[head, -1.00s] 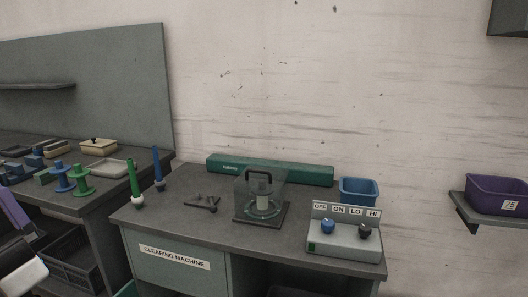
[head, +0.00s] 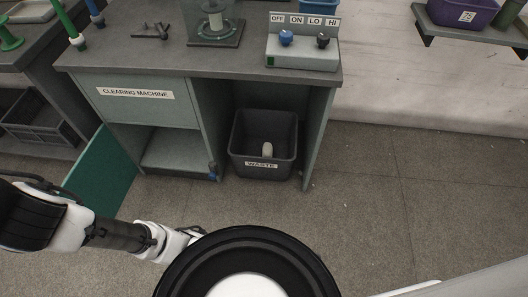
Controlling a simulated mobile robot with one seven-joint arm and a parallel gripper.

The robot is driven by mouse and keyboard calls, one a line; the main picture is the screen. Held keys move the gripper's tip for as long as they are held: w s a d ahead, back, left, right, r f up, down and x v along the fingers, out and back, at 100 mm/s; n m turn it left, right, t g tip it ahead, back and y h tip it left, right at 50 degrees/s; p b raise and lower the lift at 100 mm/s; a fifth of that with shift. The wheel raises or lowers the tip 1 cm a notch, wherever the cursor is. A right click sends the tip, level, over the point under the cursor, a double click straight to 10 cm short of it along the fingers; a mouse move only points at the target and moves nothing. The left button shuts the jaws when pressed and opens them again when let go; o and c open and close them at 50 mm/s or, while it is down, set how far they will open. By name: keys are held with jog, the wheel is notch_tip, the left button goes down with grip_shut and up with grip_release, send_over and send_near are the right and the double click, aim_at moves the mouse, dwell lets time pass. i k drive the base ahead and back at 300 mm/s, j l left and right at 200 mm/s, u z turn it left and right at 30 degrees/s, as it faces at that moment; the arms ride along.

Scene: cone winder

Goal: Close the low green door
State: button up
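The low green door (head: 108,172) stands open in the head view. It swings out from the left side of the clearing machine cabinet, below the labelled panel. The low compartment (head: 178,150) beside it is open to view and looks empty. My arm reaches in from the left, in front of the door's lower part in the picture. No gripper fingers can be made out; the arm's far end is partly hidden by a round black part of my own body.
A dark waste bin (head: 264,148) with a pale object inside stands under the bench, right of the compartment. A control box (head: 303,52) is on the bench top. A grey crate (head: 40,118) sits at the left. The floor (head: 400,190) at right is clear.

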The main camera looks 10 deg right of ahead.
aim_at(103, 174)
jog(key=j+z, duration=0.1)
jog(key=j, duration=0.45)
jog(key=j+z, duration=0.1)
jog(key=j, duration=0.45)
jog(key=k+j+z, duration=0.15)
jog(key=j, duration=0.4)
jog(key=j+z, duration=0.1)
jog(key=j, duration=0.4)
jog(key=j+z, duration=0.15)
jog(key=j, duration=0.4)
jog(key=k+j+z, duration=0.15)
jog(key=j, duration=0.4)
jog(key=k+j+z, duration=0.15)
jog(key=j, duration=0.45)
jog(key=j+z, duration=0.15)
jog(key=j, duration=0.4)
jog(key=k+j+z, duration=0.15)
jog(key=j, duration=0.35)
jog(key=k+j+z, duration=0.15)
jog(key=j, duration=0.35)
jog(key=k+j+z, duration=0.1)
jog(key=k+j, duration=0.2)
jog(key=j, duration=0.15)
jog(key=k+j+z, duration=0.15)
jog(key=j, duration=0.3)
jog(key=k, duration=0.1)
